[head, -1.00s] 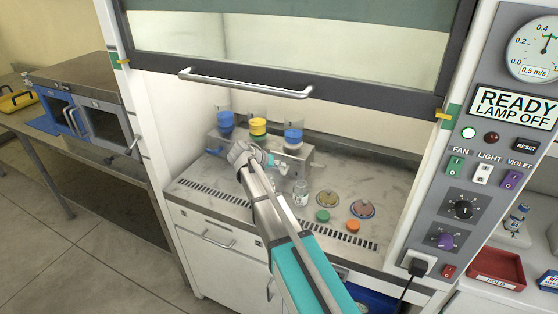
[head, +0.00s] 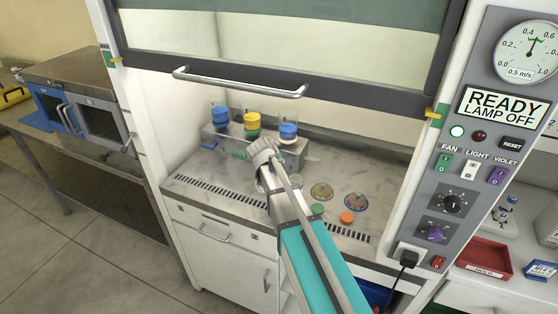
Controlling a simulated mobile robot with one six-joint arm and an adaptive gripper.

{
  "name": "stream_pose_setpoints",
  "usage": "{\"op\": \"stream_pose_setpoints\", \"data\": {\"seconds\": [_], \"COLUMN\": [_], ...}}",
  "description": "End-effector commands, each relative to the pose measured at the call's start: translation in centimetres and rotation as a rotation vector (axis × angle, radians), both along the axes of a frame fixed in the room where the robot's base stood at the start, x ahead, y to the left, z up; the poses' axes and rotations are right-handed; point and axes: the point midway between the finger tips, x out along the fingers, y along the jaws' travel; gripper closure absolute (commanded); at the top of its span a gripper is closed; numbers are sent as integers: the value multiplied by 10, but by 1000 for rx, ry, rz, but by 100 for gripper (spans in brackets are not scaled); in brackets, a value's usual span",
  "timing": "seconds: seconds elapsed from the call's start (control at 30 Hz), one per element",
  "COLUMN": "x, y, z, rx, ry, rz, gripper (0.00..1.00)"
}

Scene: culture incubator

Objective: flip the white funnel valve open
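Three funnels stand in a row on a metal manifold (head: 214,133) inside the cabinet: a left one with a blue band (head: 220,114), a middle one with yellow and green (head: 252,122), and a right one with a blue band (head: 288,131). I cannot make out a white funnel or its valve. A small green part (head: 239,155) shows low on the manifold's front. My gripper (head: 284,150) is in front of the manifold's right part, below the right funnel. My own wrist mostly hides its fingers, so their opening and any contact are unclear.
A small bottle (head: 296,181) stands just right of my wrist. Two round dishes (head: 321,191) (head: 355,201), a green cap (head: 317,209) and an orange cap (head: 347,218) lie on the worktop. The raised sash handle (head: 240,84) is above. The worktop's left front is clear.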

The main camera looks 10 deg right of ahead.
Motion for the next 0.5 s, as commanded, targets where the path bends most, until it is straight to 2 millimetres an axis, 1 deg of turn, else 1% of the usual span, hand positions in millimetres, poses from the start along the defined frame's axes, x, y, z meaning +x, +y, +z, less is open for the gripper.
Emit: {"op": "stream_pose_setpoints", "data": {"seconds": [0.23,0.27,0.3,0.43,0.5], "x": [-1,-1,-1,-1,0], "y": [0,0,-1,-1,-1], "z": [0,0,0,0,0], "rx": [-1,-1,-1,-2,-2], "ry": [0,0,1,1,0], "rz": [-1,-1,-1,-1,-1], "gripper": [100,76,68,44,43]}}
